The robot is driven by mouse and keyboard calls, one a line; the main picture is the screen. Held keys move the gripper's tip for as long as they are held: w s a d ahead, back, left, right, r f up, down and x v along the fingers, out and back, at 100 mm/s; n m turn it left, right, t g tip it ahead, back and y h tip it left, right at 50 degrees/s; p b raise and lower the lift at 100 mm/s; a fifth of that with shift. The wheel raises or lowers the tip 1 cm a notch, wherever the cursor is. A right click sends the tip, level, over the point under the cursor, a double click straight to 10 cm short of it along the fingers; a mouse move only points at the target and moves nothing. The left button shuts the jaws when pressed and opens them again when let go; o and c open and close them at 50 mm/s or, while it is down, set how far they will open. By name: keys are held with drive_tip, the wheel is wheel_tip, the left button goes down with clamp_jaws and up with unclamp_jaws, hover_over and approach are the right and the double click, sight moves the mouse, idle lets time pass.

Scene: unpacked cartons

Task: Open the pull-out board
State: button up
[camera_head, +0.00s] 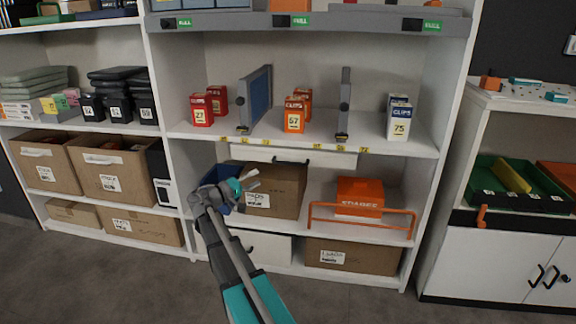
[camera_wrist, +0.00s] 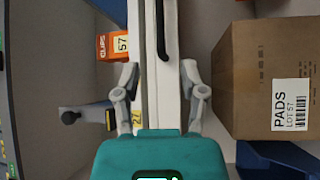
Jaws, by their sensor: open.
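The pull-out board (camera_head: 330,160) is a white panel with a dark bar handle (camera_head: 292,161), just under the middle shelf of the central unit. It looks shut, with its front near the shelf edge. In the wrist view the dark handle (camera_wrist: 163,32) runs along the white front, beyond the fingertips. My gripper (camera_head: 254,180) is open and empty, below and left of the handle in the head view. In the wrist view my gripper (camera_wrist: 160,77) has one finger on each side of the white strip. I cannot tell whether either finger touches it.
A brown PADS carton (camera_head: 288,190) stands below the board, with a blue bin (camera_head: 234,203) at its left. Clips boxes (camera_head: 294,115) and upright dividers (camera_head: 344,105) stand on the shelf above. An orange rail (camera_head: 365,227) fronts the orange SPARES box (camera_head: 359,196) on the right.

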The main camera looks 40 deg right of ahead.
sight(286, 164)
drive_tip(key=shift+d, duration=0.1)
drive_tip(key=d, duration=0.4)
drive_tip(key=d+r+p, duration=0.1)
drive_tip(key=d, duration=0.4)
drive_tip(key=s+d+p, duration=0.1)
drive_tip(key=d, duration=0.3)
drive_tip(key=shift+s+d+r, duration=0.1)
drive_tip(key=shift+d+r, duration=0.15)
drive_tip(key=shift+r, duration=0.15)
clamp_jaws()
